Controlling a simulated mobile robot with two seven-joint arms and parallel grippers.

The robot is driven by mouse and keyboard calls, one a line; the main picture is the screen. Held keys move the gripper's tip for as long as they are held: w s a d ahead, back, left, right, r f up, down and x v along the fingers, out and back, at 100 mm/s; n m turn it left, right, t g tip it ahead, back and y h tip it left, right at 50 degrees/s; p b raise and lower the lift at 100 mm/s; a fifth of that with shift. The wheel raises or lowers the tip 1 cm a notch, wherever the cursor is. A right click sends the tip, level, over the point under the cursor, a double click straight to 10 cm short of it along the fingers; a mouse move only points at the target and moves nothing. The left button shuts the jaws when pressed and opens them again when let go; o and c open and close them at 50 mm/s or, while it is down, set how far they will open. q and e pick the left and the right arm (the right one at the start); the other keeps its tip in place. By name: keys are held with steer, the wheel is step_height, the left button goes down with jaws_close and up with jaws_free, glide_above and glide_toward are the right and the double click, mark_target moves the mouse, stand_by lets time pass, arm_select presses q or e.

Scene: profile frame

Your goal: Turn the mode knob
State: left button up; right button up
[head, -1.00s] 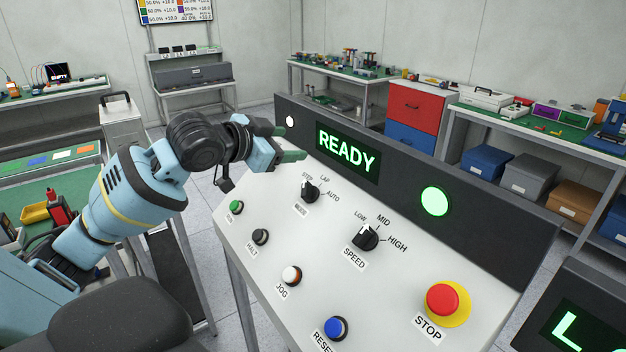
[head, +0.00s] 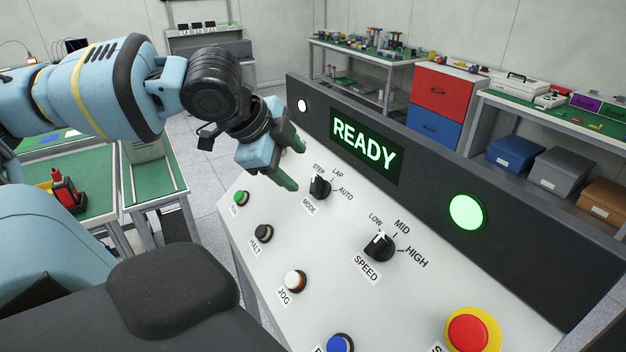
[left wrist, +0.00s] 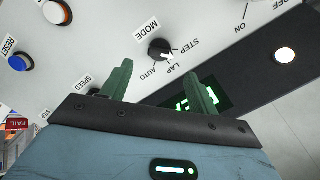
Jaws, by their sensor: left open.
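The mode knob (head: 320,186) is a small black knob on the white sloping panel, with STEP, LAP and AUTO around it. In the left wrist view the knob (left wrist: 158,49) sits just beyond and between my fingertips, apart from them. Its white mark points to the STEP–LAP side; I cannot tell exactly which label. My left gripper (head: 294,165) is open and empty, with green fingers, above the panel just left of the knob. The fingers also show in the left wrist view (left wrist: 158,74). My right gripper is not in view.
The speed knob (head: 379,246) is to the lower right of the mode knob. HALT (head: 264,233), JOG (head: 294,281) and a green button (head: 240,198) lie nearby. A red stop button (head: 469,333) is at front right. The raised dark back panel (head: 413,182) shows READY.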

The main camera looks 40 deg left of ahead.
mark_target(313, 184)
arm_select(q)
steer(key=b+x, duration=0.2)
steer(key=x, duration=0.4)
steer(key=shift+f+b, duration=0.25)
steer(key=shift+b, duration=0.05)
steer(key=shift+w+f, duration=0.35)
steer(key=shift+f, duration=0.1)
steer(key=shift+w+d, duration=0.1)
steer(key=shift+w, duration=0.05)
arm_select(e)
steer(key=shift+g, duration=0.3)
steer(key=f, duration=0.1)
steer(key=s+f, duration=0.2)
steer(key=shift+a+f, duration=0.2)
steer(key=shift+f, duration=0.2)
arm_select(q)
steer(key=shift+c, duration=1)
steer(key=c, duration=0.8)
steer(key=shift+n, duration=0.8)
steer(key=shift+n+g, duration=0.3)
steer(key=shift+n, duration=0.2)
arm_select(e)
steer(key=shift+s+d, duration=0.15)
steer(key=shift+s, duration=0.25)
